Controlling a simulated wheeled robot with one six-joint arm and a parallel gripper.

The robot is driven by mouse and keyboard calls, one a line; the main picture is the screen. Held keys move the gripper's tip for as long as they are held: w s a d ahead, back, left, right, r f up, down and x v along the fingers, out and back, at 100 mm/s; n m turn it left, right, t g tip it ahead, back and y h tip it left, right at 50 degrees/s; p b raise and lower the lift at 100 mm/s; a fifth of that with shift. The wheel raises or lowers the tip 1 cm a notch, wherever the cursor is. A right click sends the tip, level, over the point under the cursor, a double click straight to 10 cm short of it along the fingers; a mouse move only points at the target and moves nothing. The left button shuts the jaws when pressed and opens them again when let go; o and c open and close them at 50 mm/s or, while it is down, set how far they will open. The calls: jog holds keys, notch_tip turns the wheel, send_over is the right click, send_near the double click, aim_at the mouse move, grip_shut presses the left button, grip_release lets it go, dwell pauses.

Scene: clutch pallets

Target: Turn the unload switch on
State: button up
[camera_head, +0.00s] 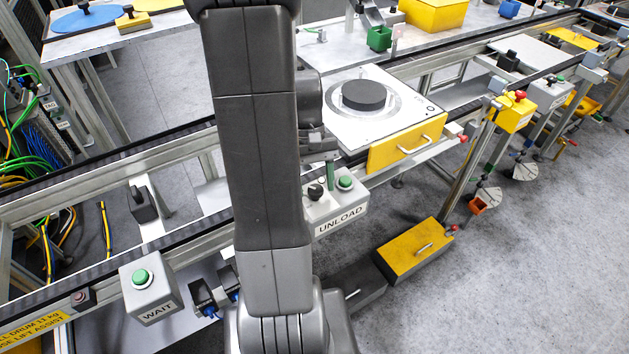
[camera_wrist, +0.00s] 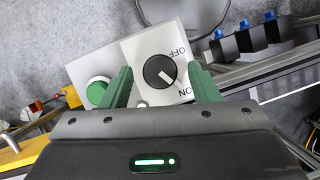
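The unload switch is a round black knob (camera_wrist: 160,71) on a light grey box, between OFF and ON labels in the wrist view. Its white pointer line runs to the lower right, toward the ON label. A green button (camera_wrist: 98,90) is beside it. In the head view the UNLOAD box (camera_head: 341,222) stands right of my arm, with the knob (camera_head: 315,191) and green button on top. My gripper (camera_wrist: 161,76) is open, its green fingers on either side of the knob with gaps visible. I cannot tell its exact height above the knob.
A pallet with a black disc (camera_head: 363,95) and yellow front is behind the UNLOAD box. A WAIT box (camera_head: 151,288) with a green button stands at the lower left. A yellow box (camera_head: 413,250) is on the floor. The floor at right is largely clear.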

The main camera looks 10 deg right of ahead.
jog(key=v, duration=1.3)
jog(key=shift+w+r, duration=0.2)
jog(key=shift+r, duration=0.2)
jog(key=shift+f, duration=0.1)
jog(key=x, duration=1.3)
jog(key=shift+s+f, duration=0.2)
jog(key=shift+f, duration=0.15)
jog(key=shift+r, duration=0.1)
